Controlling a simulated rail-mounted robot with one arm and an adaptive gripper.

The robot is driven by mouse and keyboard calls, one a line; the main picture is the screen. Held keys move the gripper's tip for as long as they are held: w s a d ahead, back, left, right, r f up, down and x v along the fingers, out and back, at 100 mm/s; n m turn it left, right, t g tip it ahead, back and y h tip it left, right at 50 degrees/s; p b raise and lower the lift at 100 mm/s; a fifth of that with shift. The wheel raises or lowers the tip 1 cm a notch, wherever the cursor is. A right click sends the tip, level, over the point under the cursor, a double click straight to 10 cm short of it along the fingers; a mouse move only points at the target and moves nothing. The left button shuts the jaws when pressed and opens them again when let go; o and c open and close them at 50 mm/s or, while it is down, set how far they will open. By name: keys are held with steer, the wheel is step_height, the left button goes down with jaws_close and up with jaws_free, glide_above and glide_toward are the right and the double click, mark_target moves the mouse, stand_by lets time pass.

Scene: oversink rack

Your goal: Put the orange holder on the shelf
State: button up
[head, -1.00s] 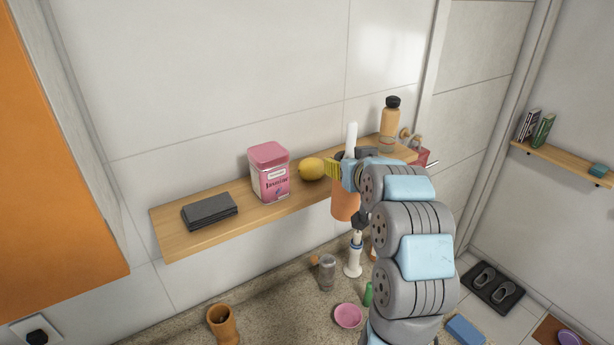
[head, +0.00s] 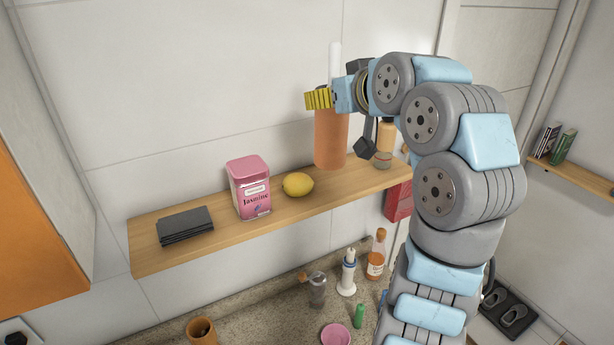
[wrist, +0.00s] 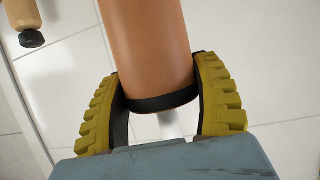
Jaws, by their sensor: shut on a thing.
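The orange holder (head: 331,145) is an upright terracotta-coloured cylinder with a white stick (head: 335,62) rising from its top. My gripper (head: 319,98) is shut on its upper part, with yellow ridged fingers on either side. In the wrist view the gripper (wrist: 162,98) closes around the holder (wrist: 150,45) near a black band. The wooden shelf (head: 350,182) runs along the wall. The holder appears raised above the shelf's right half, between the lemon and the bottle; its exact gap and depth over the board cannot be told.
On the shelf are dark folded cloth-like slabs (head: 185,226), a pink jasmine tin (head: 249,188), a lemon (head: 297,184) and an amber bottle (head: 385,145), partly behind my arm. A red thing (head: 398,202) is at the right end. Several items stand on the counter below.

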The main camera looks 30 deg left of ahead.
steer(key=w+a+f+p, duration=0.1)
steer(key=w+f+p, duration=0.4)
steer(key=w+f, duration=0.7)
steer(key=shift+w+f, duration=0.35)
steer(key=shift+w, duration=0.4)
steer(key=shift+a+f+b, duration=0.1)
steer(key=shift+f+b, duration=0.15)
steer(key=shift+b, duration=0.05)
steer(key=o, duration=1.2)
steer(key=shift+o, duration=0.2)
steer(key=shift+r, duration=0.25)
steer(key=b+v, duration=0.2)
steer(key=v, duration=1)
steer(key=shift+f, duration=0.1)
